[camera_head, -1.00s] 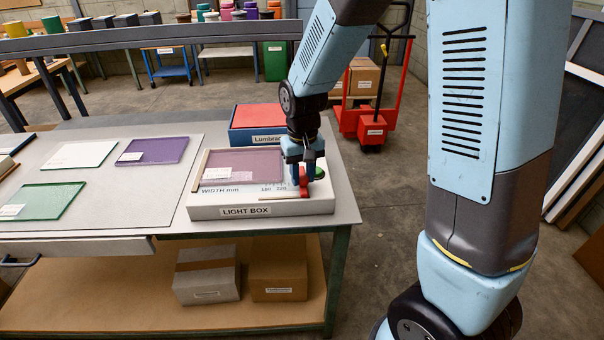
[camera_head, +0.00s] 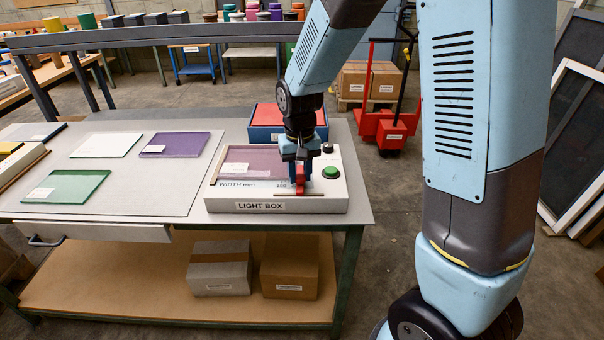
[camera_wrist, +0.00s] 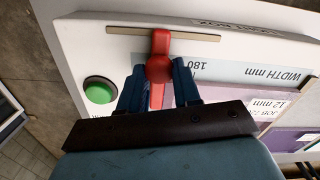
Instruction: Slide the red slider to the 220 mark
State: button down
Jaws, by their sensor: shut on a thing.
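The red slider (camera_head: 300,172) stands on the front part of the white light box (camera_head: 225,205). It also shows in the wrist view (camera_wrist: 158,66), with a rounded knob and a narrow red strip running between the fingers. My gripper (camera_head: 301,184) is shut on the slider, with a blue finger on each side, as in the wrist view (camera_wrist: 158,88). The scale strip (camera_wrist: 232,72) reads "WIDTH mm" and 180. In the wrist view the 180 sits just right of the slider; in the head view it is just left. The 220 mark is not visible, probably hidden by slider or gripper.
A green button (camera_head: 331,172) and a dark knob (camera_head: 327,148) are at the box's right end. A purple glass pane (camera_head: 250,160) lies on the box. A blue box with a red top (camera_head: 285,114) stands behind. Other panes lie on the table left.

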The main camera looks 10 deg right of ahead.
aim_at(300, 175)
jog(key=c, duration=0.8)
grip_release()
notch_tip(300, 175, up, 14)
jog(key=shift+f, duration=0.15)
jog(key=s+d+r+t, duration=0.2)
jog(key=s+d+r, duration=0.1)
jog(key=s+d, duration=0.2)
jog(key=s+d+r+m+t, duration=0.1)
jog(key=s+d+r, duration=0.2)
jog(key=s+d, duration=0.3)
jog(key=s+d+r+t, duration=0.2)
jog(key=s+d+r, duration=0.1)
jog(key=s+d, duration=0.3)
jog(key=shift+s+m+t, duration=0.3)
jog(key=shift+s+m, duration=0.1)
jog(key=shift+s, duration=0.8)
